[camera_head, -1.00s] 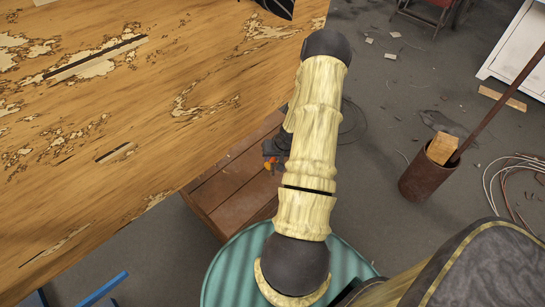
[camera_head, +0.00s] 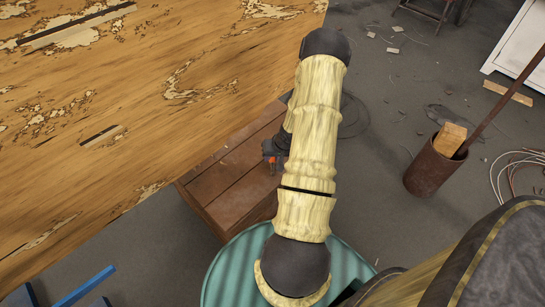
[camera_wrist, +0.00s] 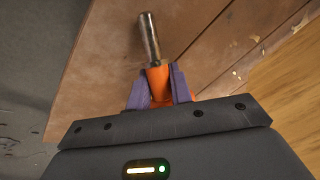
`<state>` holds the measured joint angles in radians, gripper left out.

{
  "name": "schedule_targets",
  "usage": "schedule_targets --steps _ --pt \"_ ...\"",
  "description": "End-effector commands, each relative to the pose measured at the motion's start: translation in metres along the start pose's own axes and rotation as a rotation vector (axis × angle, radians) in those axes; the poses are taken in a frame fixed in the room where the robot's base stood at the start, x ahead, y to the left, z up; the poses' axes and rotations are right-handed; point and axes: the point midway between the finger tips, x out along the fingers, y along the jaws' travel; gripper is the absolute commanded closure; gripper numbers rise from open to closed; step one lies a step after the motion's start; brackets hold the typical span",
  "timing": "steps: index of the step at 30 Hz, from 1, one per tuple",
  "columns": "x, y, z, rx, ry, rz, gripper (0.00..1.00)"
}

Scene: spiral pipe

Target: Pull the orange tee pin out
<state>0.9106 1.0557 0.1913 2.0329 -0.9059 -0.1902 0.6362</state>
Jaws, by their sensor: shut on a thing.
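The orange tee pin (camera_wrist: 158,78) is between the two purple fingers of my gripper (camera_wrist: 160,90) in the wrist view. Its bare metal shaft (camera_wrist: 149,38) points away from the fingers, with its far end in view and no fitting seen around it. The orange crossbar is partly hidden by the fingers and palm. My gripper is shut on the pin. In the head view my arm hides most of the gripper (camera_head: 274,158), and the pin cannot be made out clearly there.
A large worn wooden tabletop (camera_head: 170,60) fills the upper left. A brown wooden crate (camera_head: 235,180) lies below the gripper. A teal round drum (camera_head: 225,270) stands at the bottom, and a rusty bucket (camera_head: 428,175) at the right. Grey floor lies between.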

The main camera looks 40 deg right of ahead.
Motion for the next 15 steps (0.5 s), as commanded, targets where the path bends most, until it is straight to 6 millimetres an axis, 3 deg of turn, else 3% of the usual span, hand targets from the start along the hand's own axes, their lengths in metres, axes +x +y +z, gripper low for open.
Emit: schedule_targets --steps 10,11,15 --pt "0.0018 0.0005 0.0004 0.0 0.0 0.0 1.0" --pt "0.0018 0.0005 0.0004 0.0 0.0 0.0 0.77" --pt "0.0019 0.0006 0.0005 0.0 0.0 0.0 0.53"
